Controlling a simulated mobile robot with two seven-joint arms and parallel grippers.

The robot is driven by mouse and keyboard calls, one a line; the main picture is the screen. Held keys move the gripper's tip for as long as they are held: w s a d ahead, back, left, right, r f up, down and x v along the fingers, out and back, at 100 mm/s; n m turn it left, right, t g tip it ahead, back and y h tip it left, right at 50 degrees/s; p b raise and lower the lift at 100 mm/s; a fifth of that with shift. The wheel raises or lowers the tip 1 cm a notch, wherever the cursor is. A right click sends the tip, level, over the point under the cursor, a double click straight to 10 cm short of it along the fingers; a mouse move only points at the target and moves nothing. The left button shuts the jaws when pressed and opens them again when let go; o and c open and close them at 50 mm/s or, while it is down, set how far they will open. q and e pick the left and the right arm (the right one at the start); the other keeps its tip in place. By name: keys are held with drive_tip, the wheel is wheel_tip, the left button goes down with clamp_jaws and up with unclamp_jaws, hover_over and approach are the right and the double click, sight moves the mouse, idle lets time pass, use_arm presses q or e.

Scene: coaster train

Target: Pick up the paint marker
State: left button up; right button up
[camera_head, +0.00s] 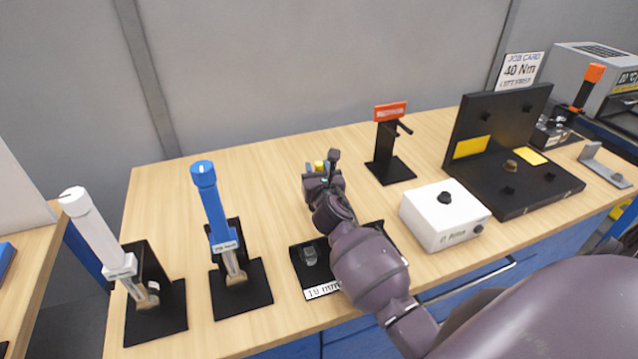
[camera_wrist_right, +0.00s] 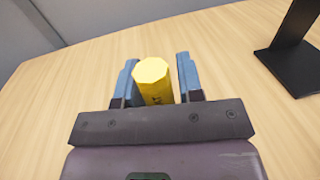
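The paint marker shows as a yellow cylinder (camera_wrist_right: 154,82) in the right wrist view, between the two blue fingers. In the head view only its small yellow top (camera_head: 319,165) shows past my right gripper (camera_head: 318,168). My right gripper, also in the wrist view (camera_wrist_right: 157,80), is open with one finger on each side of the marker. A narrow gap shows at the right finger; contact at the left finger is unclear. The marker's lower part is hidden behind the gripper body. My left gripper is not in view.
A blue-handled tool (camera_head: 211,205) and a white-handled tool (camera_head: 92,231) stand in black holders at left. A black stand with an orange top (camera_head: 390,111) is right of the gripper. A white box (camera_head: 444,215) and black fixture (camera_head: 512,176) are farther right. The back-left wooden table (camera_head: 260,165) is clear.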

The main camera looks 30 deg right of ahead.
clamp_jaws()
wheel_tip(320, 180, up, 20)
drive_tip(key=p, duration=0.4)
drive_tip(key=shift+p, duration=0.3)
